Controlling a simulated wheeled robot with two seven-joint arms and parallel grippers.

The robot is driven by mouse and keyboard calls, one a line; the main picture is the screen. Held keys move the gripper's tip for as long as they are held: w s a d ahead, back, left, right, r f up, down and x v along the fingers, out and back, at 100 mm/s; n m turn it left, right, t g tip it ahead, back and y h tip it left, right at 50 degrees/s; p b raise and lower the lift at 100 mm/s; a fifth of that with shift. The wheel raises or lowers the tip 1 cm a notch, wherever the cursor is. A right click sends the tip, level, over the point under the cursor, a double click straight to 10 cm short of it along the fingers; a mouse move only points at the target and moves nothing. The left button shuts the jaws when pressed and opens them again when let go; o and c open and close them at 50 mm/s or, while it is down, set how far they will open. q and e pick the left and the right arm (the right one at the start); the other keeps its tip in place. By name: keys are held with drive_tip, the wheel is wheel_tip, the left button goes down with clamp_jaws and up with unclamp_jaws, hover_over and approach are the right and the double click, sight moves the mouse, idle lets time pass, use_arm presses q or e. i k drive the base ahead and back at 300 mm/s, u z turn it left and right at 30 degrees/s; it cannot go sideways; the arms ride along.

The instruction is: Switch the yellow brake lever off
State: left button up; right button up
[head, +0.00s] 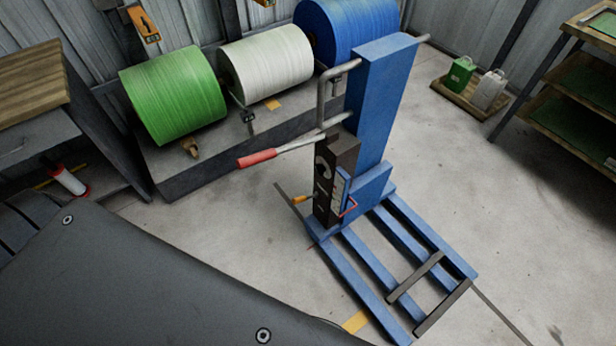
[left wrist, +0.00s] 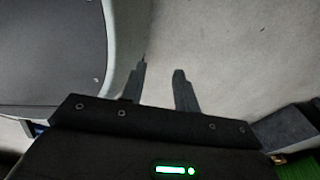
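A blue lifting cart (head: 384,95) stands on the floor right of centre in the head view. A small yellow-orange lever (head: 300,199) sticks out to the left, low on its dark control block (head: 335,165). Its exact on/off position is too small to tell. A longer lever with a red grip (head: 257,158) points left above it. My left gripper (left wrist: 160,74) shows in the left wrist view with its two fingers apart and nothing between them, above bare floor. It is not seen in the head view. My right gripper is in neither view.
Green (head: 172,95), white (head: 265,64) and blue (head: 345,24) rolls lie on a grey rack behind the cart. A wooden-topped bench (head: 30,80) stands left and a shelf (head: 590,85) right. Floor left of the cart is clear.

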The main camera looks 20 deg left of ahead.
sight(295, 201)
drive_tip(key=u, duration=0.05)
drive_tip(key=k, duration=0.5)
drive_tip(key=u, duration=1.55)
drive_tip(key=i, duration=1.1)
drive_tip(key=z, duration=1.9)
